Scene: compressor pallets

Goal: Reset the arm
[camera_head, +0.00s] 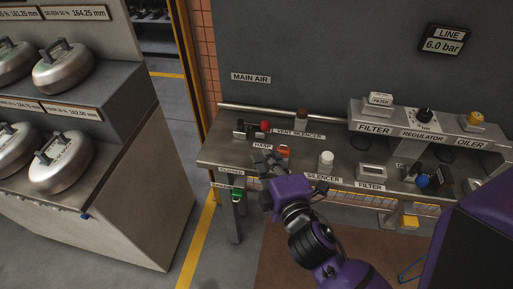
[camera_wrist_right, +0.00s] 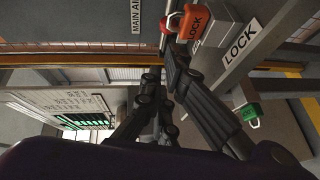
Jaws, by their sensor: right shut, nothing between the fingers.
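My right gripper (camera_head: 262,164) is at the front edge of the workbench, near the label with HASP on it. In the right wrist view its dark fingers (camera_wrist_right: 162,72) run up the middle of the picture, shut with nothing between them. An orange padlock (camera_head: 283,152) is just beyond the fingers on the bench; it also shows in the right wrist view (camera_wrist_right: 193,22), marked LOCK. A green padlock (camera_head: 237,194) hangs below the bench's left front edge, left of the gripper, and shows in the right wrist view (camera_wrist_right: 250,112). My left gripper is not in view.

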